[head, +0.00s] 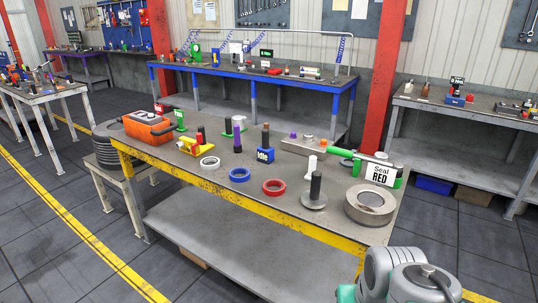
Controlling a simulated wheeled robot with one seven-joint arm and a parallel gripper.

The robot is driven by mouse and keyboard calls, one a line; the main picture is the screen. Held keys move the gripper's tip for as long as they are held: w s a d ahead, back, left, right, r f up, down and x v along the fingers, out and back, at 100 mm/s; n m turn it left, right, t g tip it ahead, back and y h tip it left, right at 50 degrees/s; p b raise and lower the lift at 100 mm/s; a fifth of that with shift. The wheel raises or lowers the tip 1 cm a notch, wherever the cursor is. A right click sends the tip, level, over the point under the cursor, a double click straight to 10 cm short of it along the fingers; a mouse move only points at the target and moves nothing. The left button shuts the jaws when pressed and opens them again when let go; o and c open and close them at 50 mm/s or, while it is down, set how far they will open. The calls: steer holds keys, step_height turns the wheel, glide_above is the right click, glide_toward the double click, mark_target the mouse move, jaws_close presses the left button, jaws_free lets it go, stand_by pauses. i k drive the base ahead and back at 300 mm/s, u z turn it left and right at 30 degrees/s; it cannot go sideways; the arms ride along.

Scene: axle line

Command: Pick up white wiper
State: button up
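A white ring (210,167), which fits the white wiper, lies flat on the near workbench (290,205), left of a blue ring (240,179) and a red ring (274,192). A white upright piece (311,170) stands farther right on the same bench. The white ring lies apart from the things around it, with nothing on top of it. My gripper is not in view; only a grey and teal part of my arm shows at the bottom right.
An orange toolbox (149,128) sits at the bench's left end. Open floor (60,235) lies at the left.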

mark_target(313, 159)
steer(key=u, duration=0.8)
steer(key=i, duration=1.5)
steer(key=u, duration=0.9)
steer(key=i, duration=0.55)
steer(key=z, duration=0.1)
